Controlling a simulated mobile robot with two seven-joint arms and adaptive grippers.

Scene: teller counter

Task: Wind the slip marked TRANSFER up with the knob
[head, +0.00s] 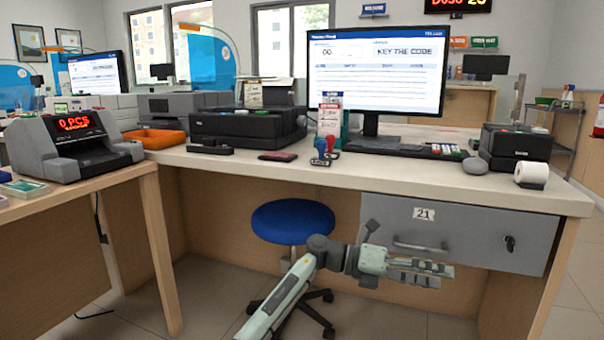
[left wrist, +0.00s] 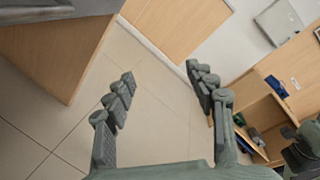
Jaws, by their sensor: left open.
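A black slip printer (head: 247,125) stands on the counter, with a small round knob (head: 302,120) at its right end. A pale printed slip or card (head: 253,95) stands up behind the printer's top; its print is too small to read. I cannot make out the word TRANSFER anywhere. My left gripper (head: 440,272) is open and empty, below the counter top in front of the grey drawer, well to the right of and lower than the printer. In the left wrist view its fingers (left wrist: 160,78) are spread with only floor between them. My right gripper is out of view.
The counter edge (head: 400,178) lies above my left gripper. The drawer (head: 455,235) marked 21 has a handle and a key lock. A monitor (head: 375,75), two stamps (head: 325,150) and a paper roll (head: 531,174) stand on the counter. A blue stool (head: 293,220) is below.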

